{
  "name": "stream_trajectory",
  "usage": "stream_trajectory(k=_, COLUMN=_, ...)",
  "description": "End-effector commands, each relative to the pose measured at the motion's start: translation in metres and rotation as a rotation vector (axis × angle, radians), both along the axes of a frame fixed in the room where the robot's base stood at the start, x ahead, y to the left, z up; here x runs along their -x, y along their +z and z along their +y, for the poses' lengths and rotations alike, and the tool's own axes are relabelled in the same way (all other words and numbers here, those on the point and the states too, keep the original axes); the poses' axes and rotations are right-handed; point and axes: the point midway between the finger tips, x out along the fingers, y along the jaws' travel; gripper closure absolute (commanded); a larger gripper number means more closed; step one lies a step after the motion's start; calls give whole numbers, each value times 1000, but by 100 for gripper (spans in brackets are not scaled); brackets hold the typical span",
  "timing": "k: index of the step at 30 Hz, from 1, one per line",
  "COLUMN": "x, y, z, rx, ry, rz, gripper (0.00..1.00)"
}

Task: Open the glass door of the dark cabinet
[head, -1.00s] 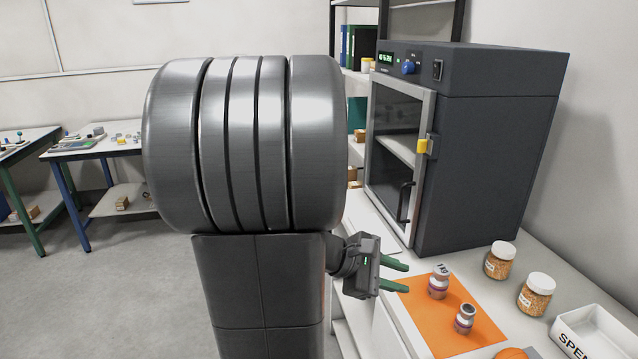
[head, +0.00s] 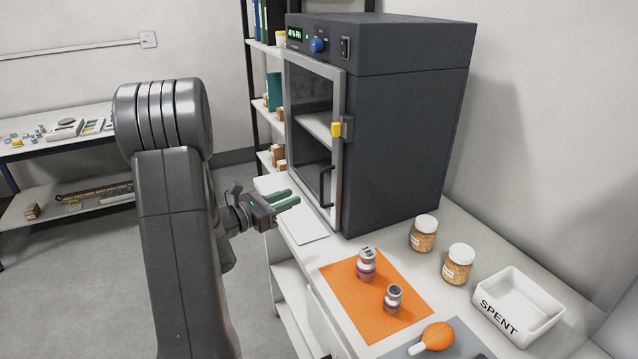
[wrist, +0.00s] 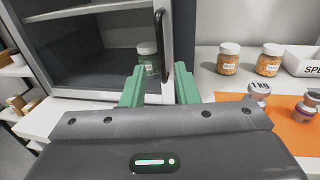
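The dark cabinet (head: 405,135) stands on the bench with its framed glass door (head: 310,115) shut. A yellow latch piece (head: 336,130) sits at the door's right edge. The black bar handle (head: 323,187) is low on the door's right side; it also shows upright in the wrist view (wrist: 164,42). My gripper (head: 288,200) is open and empty, with green fingers, in front of the door's lower part. In the wrist view the handle's lower end appears between the fingertips (wrist: 159,72), apart from both.
On the bench to the right lie an orange mat (head: 345,290) with two weights, two jars of orange beads (head: 423,234), a white SPENT tray (head: 545,318) and an orange bulb (head: 438,336). A shelf rack (head: 262,90) stands behind the cabinet. Floor at left is clear.

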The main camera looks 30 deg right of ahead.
Motion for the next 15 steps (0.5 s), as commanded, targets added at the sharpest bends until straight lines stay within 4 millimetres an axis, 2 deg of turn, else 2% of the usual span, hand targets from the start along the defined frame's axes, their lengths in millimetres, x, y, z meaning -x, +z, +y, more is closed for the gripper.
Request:
stream_trajectory(k=1, x=0, y=2, z=-11, rx=-1, ry=-6, rz=0, gripper=72)
stream_trajectory(k=9, x=-4, y=2, z=-65, rx=-2, ry=-5, rz=0, gripper=72)
stream_trajectory(k=15, x=-7, y=1, z=-96, rx=-2, ry=-2, rz=-1, gripper=72)
